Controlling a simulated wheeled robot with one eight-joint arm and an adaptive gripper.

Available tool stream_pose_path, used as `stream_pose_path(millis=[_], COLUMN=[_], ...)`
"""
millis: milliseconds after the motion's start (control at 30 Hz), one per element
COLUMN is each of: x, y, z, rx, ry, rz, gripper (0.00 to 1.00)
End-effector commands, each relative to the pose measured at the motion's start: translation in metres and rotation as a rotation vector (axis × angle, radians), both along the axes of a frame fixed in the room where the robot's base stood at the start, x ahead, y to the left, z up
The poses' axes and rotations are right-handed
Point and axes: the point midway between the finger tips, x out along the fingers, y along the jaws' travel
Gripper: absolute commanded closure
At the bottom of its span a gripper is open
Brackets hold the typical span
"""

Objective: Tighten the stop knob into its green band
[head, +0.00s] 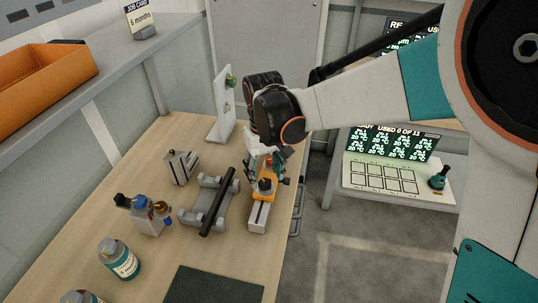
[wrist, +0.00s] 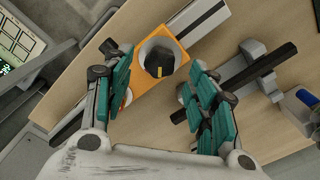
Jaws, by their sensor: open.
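A black knob (wrist: 160,62) with a yellow mark stands in a pale round seat on an orange block (wrist: 149,84). The block sits on a grey rail (wrist: 197,22). In the head view the knob (head: 265,185) and orange block (head: 266,196) are at the table's right side. My gripper (wrist: 157,68) is open, its teal-padded fingers on either side of the knob with gaps showing in the wrist view. In the head view my gripper (head: 265,167) is just above the block and partly hides it. I cannot make out a green band on the knob.
A grey stand with a black bar (head: 221,202) lies just left of the rail. A grey block (head: 181,167), a bottle caddy (head: 148,220) and a jar (head: 118,260) stand farther left. A white upright panel (head: 223,110) stands behind. The dark mat (head: 213,287) in front is clear.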

Motion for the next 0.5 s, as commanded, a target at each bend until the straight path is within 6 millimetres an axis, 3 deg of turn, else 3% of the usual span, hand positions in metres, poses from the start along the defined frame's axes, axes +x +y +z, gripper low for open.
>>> stream_pose_path(millis=[200, 500], x=[0.000, 0.000], y=[0.000, 0.000], z=[-0.023, -0.026], rx=[0.000, 0.000], ry=[0.000, 0.000], rz=[-0.001, -0.001], gripper=[0.47, 0.47])
